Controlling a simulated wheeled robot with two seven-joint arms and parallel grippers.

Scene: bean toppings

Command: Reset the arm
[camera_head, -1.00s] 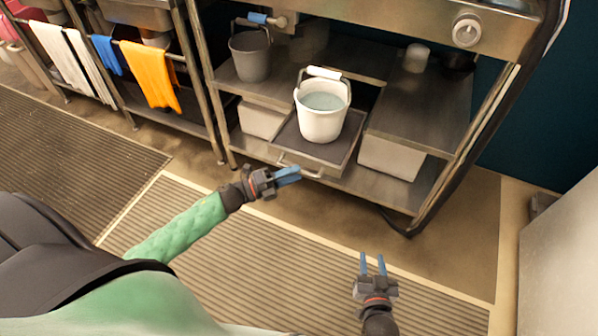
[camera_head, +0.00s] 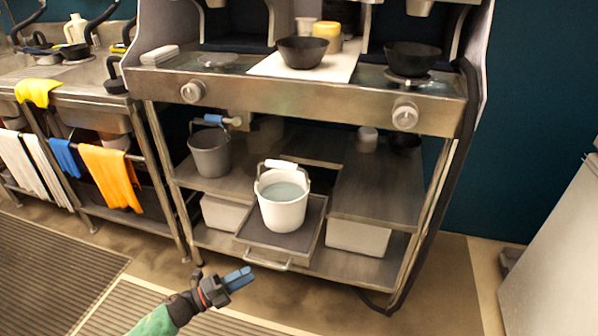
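My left gripper (camera_head: 238,279) is in the lower left part of the head view, over the floor in front of the metal stand. Its blue fingers lie close together and hold nothing that I can see; whether they are fully shut is unclear. My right gripper is out of view. A white bucket (camera_head: 283,210) with liquid in it stands upright on a pulled-out tray (camera_head: 252,238) on the lower part of the stand. The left gripper is below and to the left of the bucket, apart from it and from the tray handle.
The metal stand (camera_head: 290,98) carries dark bowls (camera_head: 302,52) on top. A grey bucket (camera_head: 210,153) is on its shelf. A counter with hanging towels (camera_head: 110,176) stands at left. A pale cabinet (camera_head: 555,260) is at right. Floor in front is free.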

